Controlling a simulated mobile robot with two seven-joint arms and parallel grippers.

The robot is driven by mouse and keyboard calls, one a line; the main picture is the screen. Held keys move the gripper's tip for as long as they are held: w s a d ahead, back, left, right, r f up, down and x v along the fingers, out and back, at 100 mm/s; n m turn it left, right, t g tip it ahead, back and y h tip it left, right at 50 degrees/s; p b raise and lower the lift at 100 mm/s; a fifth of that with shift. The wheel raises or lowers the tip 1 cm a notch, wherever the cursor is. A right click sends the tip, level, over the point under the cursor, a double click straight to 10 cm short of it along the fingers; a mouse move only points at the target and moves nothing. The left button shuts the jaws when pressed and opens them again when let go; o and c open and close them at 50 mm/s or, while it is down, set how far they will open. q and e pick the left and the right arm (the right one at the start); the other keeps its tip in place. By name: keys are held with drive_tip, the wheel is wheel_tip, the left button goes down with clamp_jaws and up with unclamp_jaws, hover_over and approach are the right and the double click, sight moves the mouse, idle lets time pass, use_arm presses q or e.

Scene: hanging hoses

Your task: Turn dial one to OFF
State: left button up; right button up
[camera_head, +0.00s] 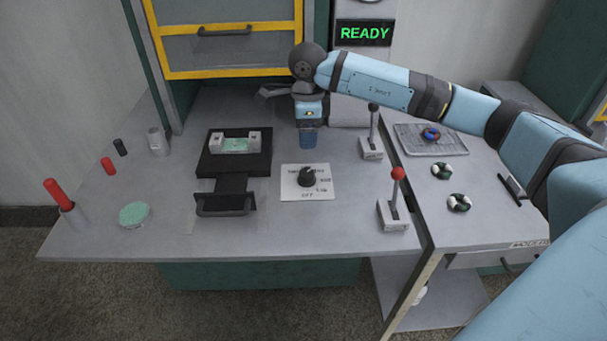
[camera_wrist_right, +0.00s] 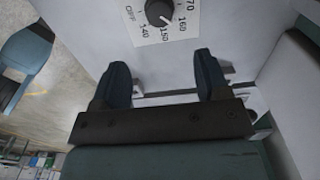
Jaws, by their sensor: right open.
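A black dial knob (camera_head: 307,177) sits on a white label plate (camera_head: 290,193) on the grey table, with OFF printed near its front edge. In the right wrist view a dark dial knob (camera_wrist_right: 158,12) shows at the top, cut by the frame edge, with OFF, 140, 150, 160 and 170 around it. Its pointer lies near 150 and 160. I cannot tell for sure that it is the same dial. My right gripper (camera_head: 308,142) hangs behind the table dial, fingers down.
A red-topped lever (camera_head: 395,195) stands right of the dial, and a black-topped lever (camera_head: 373,132) behind it. A black fixture (camera_head: 262,163) with a handle lies to the left. A lit READY sign (camera_head: 364,33) hangs behind. The front middle of the table is clear.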

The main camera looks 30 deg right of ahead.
sight(307, 173)
wheel_tip(307, 173, down, 14)
drive_tip(key=shift+r, duration=0.25)
drive_tip(key=shift+c, duration=0.3)
drive_tip(key=c, duration=0.9)
